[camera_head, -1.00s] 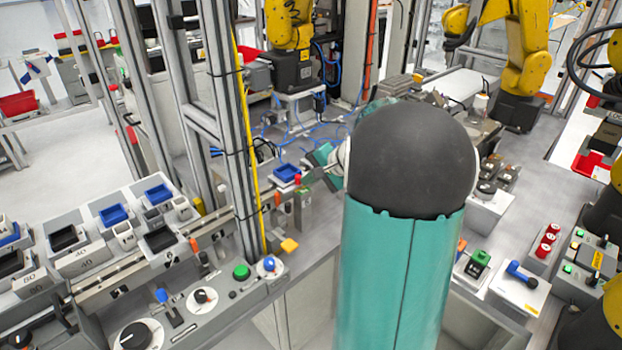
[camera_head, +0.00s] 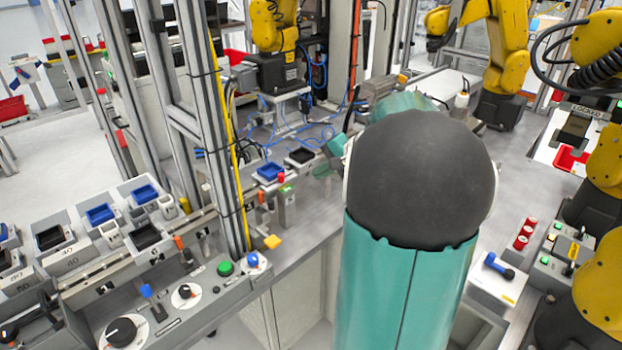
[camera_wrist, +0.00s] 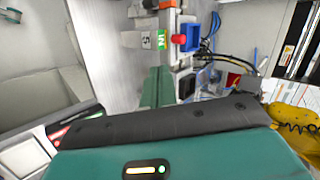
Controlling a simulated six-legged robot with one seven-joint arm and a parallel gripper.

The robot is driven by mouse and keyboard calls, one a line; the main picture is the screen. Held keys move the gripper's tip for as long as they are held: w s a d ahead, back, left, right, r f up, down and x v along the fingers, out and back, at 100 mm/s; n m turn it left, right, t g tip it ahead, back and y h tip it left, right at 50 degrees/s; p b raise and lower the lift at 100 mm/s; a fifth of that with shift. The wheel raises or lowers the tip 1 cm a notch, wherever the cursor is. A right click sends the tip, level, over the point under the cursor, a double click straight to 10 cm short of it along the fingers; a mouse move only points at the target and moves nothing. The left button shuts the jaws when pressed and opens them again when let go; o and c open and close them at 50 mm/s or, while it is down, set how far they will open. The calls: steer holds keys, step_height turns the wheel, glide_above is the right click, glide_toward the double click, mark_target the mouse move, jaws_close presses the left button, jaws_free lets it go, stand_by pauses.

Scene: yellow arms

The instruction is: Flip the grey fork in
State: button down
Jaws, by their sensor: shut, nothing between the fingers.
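My gripper (camera_wrist: 158,87) shows in the wrist view as teal fingers held together, with nothing between them. Beyond the fingertips stands a grey fixture (camera_wrist: 168,22) with a green label (camera_wrist: 161,39) and a red knob (camera_wrist: 179,41). In the head view this seems to be the grey post (camera_head: 287,208) at the bench edge. My gripper is apart from it, mostly hidden behind my arm, with a teal part showing right of the trays. I cannot single out the grey fork with certainty in either view.
A blue tray (camera_head: 269,172) and a black tray (camera_head: 300,157) sit behind the post. A metal frame column (camera_head: 205,120) stands to the left. Yellow robot arms (camera_head: 508,45) stand at the back and right. Cables lie on the bench behind.

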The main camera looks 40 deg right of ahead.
steer(key=v, duration=0.3)
steer(key=shift+s+r, duration=0.1)
steer(key=shift+r, duration=0.05)
steer(key=shift+s, duration=0.1)
steer(key=shift+a, duration=0.15)
steer(key=s+a+n+g, duration=0.1)
steer(key=s+a+n, duration=0.15)
steer(key=a, duration=0.65)
steer(key=s+a+r+n+g, duration=0.15)
steer(key=a+n, duration=0.25)
steer(key=a, duration=0.5)
steer(key=s+a+n+g, duration=0.1)
steer(key=a+n, duration=0.2)
steer(key=a, duration=0.6)
steer(key=s+a+f+n+h, duration=0.2)
steer(key=s+a+n, duration=0.3)
steer(key=s+a, duration=0.2)
steer(key=shift+s+h, duration=0.15)
steer(key=shift+h, duration=0.25)
